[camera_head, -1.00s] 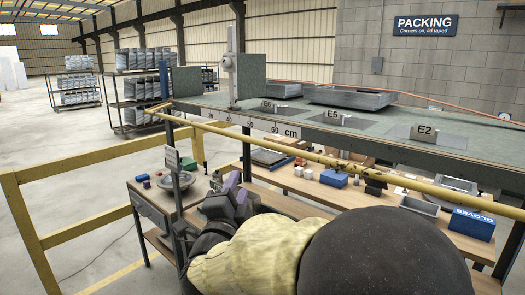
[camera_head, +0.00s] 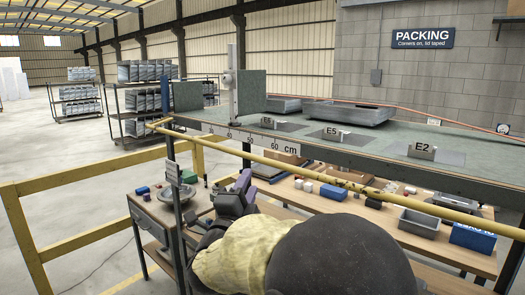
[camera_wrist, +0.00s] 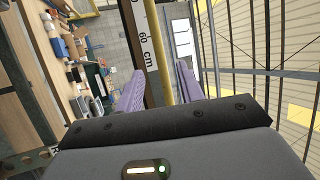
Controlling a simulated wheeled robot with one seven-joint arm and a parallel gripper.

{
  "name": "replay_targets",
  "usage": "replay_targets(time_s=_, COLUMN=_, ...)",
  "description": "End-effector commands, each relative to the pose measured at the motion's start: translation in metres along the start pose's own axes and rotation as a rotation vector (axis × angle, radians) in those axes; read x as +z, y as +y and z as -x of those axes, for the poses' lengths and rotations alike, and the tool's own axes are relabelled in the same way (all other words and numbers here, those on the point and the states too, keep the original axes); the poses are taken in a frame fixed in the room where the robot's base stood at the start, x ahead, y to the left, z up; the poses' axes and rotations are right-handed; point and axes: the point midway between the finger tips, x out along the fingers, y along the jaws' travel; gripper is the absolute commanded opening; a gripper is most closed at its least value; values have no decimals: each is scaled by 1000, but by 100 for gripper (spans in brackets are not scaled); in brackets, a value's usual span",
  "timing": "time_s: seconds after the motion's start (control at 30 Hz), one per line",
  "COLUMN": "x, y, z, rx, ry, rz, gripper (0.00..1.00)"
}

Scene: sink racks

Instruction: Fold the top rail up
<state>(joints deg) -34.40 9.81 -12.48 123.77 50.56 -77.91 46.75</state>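The yellow top rail (camera_head: 300,167) runs slantwise across the front of the packing bench, from the upright at left down to the right edge of the head view. My gripper (camera_head: 241,184) is just below the rail in that view. In the wrist view, the two purple fingers of my gripper (camera_wrist: 160,82) are apart, and the rail (camera_wrist: 163,50) passes along the gap between them. The fingers look open and not closed on the rail. Whether either finger touches it cannot be told.
A bench top with a cm scale (camera_head: 262,144) and tags E6, E5 and E2 lies behind the rail. A lower shelf holds boxes, a grey bin (camera_head: 419,223) and a blue box (camera_head: 472,238). A yellow fence (camera_head: 80,180) stands at left, with open floor beyond.

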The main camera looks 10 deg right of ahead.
Motion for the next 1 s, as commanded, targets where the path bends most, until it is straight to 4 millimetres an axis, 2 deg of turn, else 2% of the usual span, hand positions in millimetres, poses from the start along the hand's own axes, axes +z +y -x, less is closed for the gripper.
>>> replay_targets(time_s=0.1, x=-2, y=-3, z=-24, rx=0, ry=5, rz=4, gripper=38)
replay_targets(time_s=0.6, x=-1, y=-2, z=-108, rx=0, ry=2, rz=3, gripper=38)
replay_targets(time_s=0.77, x=-1, y=0, z=-118, rx=0, ry=1, rz=1, gripper=38)
replay_targets(time_s=1.0, x=-1, y=1, z=-118, rx=0, ry=1, rz=1, gripper=38)
